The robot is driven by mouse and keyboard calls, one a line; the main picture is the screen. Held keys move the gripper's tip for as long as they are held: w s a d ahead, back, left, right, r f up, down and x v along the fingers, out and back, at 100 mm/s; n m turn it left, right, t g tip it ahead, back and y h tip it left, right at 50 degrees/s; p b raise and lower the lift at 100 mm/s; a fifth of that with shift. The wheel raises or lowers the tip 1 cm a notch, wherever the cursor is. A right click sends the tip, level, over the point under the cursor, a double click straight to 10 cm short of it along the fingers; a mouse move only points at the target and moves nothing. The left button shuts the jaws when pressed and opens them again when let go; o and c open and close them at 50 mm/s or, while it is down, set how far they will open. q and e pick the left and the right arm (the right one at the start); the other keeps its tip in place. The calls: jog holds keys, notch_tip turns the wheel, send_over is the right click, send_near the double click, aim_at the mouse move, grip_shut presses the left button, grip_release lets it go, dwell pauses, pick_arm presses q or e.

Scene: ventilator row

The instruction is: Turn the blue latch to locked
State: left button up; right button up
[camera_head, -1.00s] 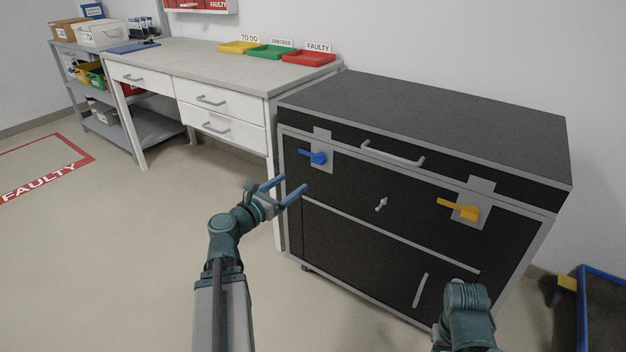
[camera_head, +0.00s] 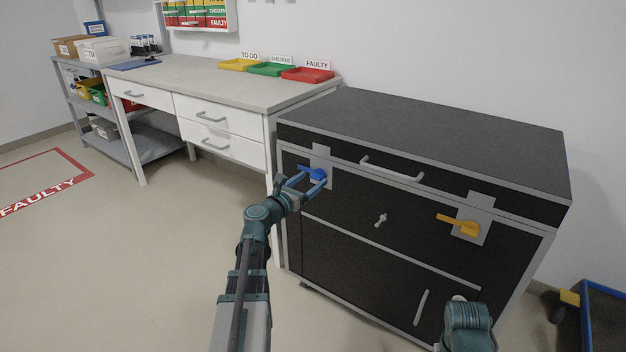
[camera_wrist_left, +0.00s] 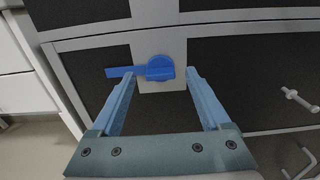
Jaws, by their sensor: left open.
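The blue latch (camera_head: 317,174) is on a grey plate at the upper left of the black cabinet's front. In the left wrist view the blue latch (camera_wrist_left: 158,69) has a round knob, and its lever points left, roughly horizontal. My left gripper (camera_head: 306,180) is open in front of the latch. In the left wrist view the fingers (camera_wrist_left: 160,82) spread with the knob between their tips in the picture; I cannot tell whether they touch it. The lever passes behind the left fingertip. Part of my right arm shows at the lower right of the head view; its gripper jaws cannot be made out.
An orange latch (camera_head: 462,227) sits at the right of the black cabinet (camera_head: 400,130). A bar handle (camera_head: 392,170) runs along its top front, and a small silver knob (camera_head: 380,220) sits in the middle. A workbench (camera_head: 215,82) with drawers stands to the left.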

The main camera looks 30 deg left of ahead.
pick_arm(q)
jog(key=shift+w, duration=0.9)
grip_shut()
dwell(0.9)
